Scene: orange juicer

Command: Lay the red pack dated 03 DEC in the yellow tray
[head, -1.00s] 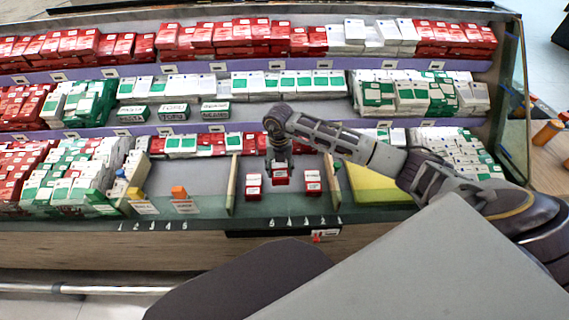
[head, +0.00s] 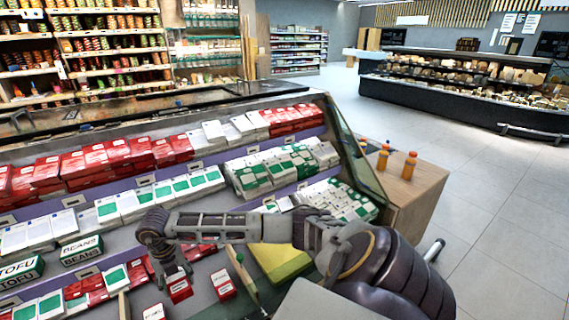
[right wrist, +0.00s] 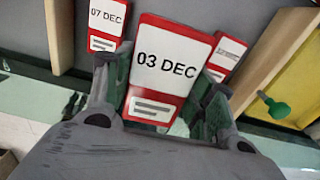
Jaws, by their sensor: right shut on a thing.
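The red pack with a white label reading 03 DEC (right wrist: 165,62) is between the fingers of my right gripper (right wrist: 160,92) in the right wrist view. The gripper is shut on it. In the head view my right gripper (head: 176,274) points down, with the red pack (head: 180,291) at its tips. The yellow tray (head: 290,264) lies to the right, partly hidden by my right arm. Its yellow surface also shows at the right of the wrist view (right wrist: 296,88). My left gripper is out of view.
A pack reading 07 DEC (right wrist: 103,18) and another red-and-white pack (right wrist: 226,52) flank the held one. A wooden divider (right wrist: 280,52) and a green knob (right wrist: 278,107) stand between the packs and the tray. Stocked shelves (head: 150,195) rise behind.

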